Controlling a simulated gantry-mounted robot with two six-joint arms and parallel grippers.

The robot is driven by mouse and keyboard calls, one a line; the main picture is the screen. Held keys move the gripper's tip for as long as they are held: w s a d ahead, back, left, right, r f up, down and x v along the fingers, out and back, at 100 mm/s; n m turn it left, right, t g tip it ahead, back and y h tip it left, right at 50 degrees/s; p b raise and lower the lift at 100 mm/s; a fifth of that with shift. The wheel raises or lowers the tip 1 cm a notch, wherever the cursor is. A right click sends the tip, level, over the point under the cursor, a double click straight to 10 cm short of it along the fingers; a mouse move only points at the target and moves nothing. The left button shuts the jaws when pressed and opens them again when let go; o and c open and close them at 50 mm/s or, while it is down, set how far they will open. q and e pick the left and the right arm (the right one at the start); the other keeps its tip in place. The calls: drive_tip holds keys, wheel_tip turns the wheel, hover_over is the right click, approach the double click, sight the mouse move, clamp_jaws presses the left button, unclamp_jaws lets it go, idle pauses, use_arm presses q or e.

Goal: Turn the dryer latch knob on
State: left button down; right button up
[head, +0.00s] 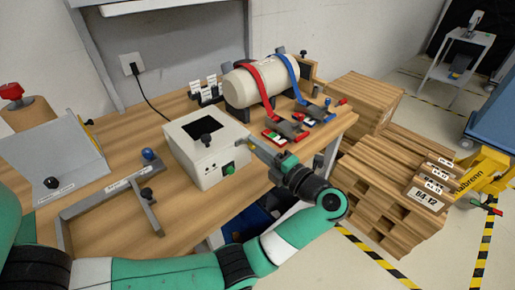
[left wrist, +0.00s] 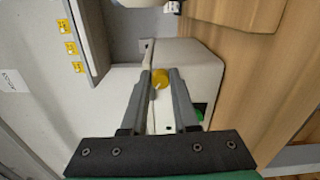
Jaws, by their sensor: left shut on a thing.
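A white box-shaped device (head: 193,163), apparently the dryer, stands on the wooden bench with a dark window and a black knob (head: 205,139) on top. A green knob (head: 229,169) is on its front; it shows partly in the left wrist view (left wrist: 199,114). My left gripper (head: 254,143) reaches the device's right side. In the left wrist view its fingers (left wrist: 160,76) are shut on a yellow knob (left wrist: 160,80) at the white body (left wrist: 188,62). The fingers hide this knob in the head view. My right gripper is not in view.
A cream cylinder (head: 262,80) with red and blue straps lies behind the device. A grey bracket (head: 110,193) and a sloped metal panel (head: 55,160) are at the left. Wooden stacks (head: 385,195) stand at the right beyond the bench (head: 268,178).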

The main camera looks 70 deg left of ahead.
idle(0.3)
use_arm(q)
drive_tip(key=c, duration=0.7)
unclamp_jaws()
drive_tip(key=shift+s, duration=0.15)
drive_tip(key=shift+d, duration=0.15)
drive_tip(key=shift+w+d, duration=0.25)
drive_tip(key=shift+d, duration=0.1)
drive_tip(key=b+v, duration=0.7)
drive_tip(key=v, duration=0.3)
drive_tip(key=shift+w+d, duration=0.1)
drive_tip(key=shift+d, duration=0.2)
